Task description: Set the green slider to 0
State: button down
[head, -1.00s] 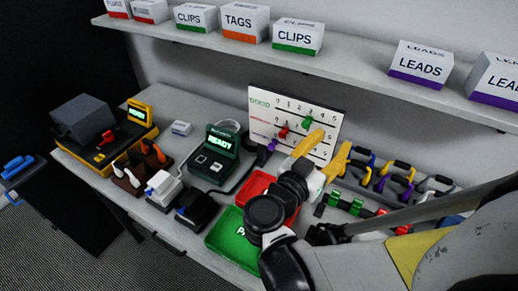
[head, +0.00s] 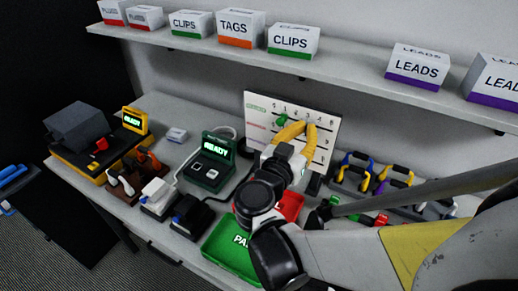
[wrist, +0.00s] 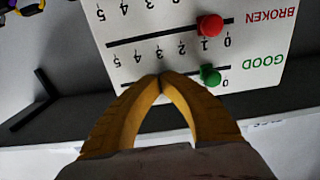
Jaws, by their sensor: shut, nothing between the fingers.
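The white slider board (head: 318,158) stands upright against the wall. Its green slider (head: 282,120) is on the upper GOOD row, near the 0 end. In the wrist view, which is upside down, the green slider (wrist: 210,74) sits just left of the 0 mark, around 1; the exact mark is hard to tell. The red slider (wrist: 210,26) is on the BROKEN row near 1. My gripper (wrist: 160,80) is shut and empty, its tips at the GOOD row on the higher-number side of the green slider, with a small gap. My gripper (head: 299,124) hides part of the board in the head view.
A green tray (head: 230,262) and a red tray (head: 292,205) lie below my arm. A green READY device (head: 208,165) stands left of the board. Coloured cable holders (head: 385,175) are on the right. A shelf (head: 350,70) with boxes hangs above.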

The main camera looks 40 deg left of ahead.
jog(key=shift+s+a, duration=0.35)
jog(key=shift+a, duration=0.05)
jog(key=c, duration=1.3)
grip_release()
jog(key=s+d, duration=0.2)
jog(key=s, duration=0.9)
jog(key=shift+s, duration=0.2)
